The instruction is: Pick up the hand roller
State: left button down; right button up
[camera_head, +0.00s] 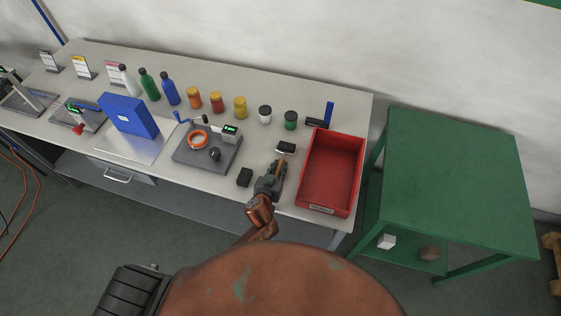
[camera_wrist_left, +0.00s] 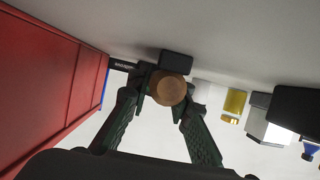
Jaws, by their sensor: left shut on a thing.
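The hand roller has a tan wooden handle (camera_head: 281,164) and a dark roller head (camera_head: 285,148). It is over the grey table, left of the red crate. My left gripper (camera_head: 276,175) is shut on the handle from the near side. In the left wrist view the round end of the handle (camera_wrist_left: 168,89) shows between the two fingers, with the dark head (camera_wrist_left: 176,62) beyond it. I cannot tell whether the head touches the table. My right gripper is in neither view.
The red crate (camera_head: 359,172) stands close on the right and looks empty. A grey scale plate (camera_head: 224,160) lies farther left. Several jars and bottles line the back. A green table (camera_head: 455,170) stands at the right.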

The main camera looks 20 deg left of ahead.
pick_arm(q)
jog(key=shift+r, duration=0.6)
jog(key=r, duration=0.3)
jog(key=shift+s+a+p, duration=0.2)
jog(key=shift+p, duration=0.15)
jog(key=s+a+r+p, duration=0.1)
jog(key=s+a+r, duration=0.8)
jog(key=s, duration=0.1)
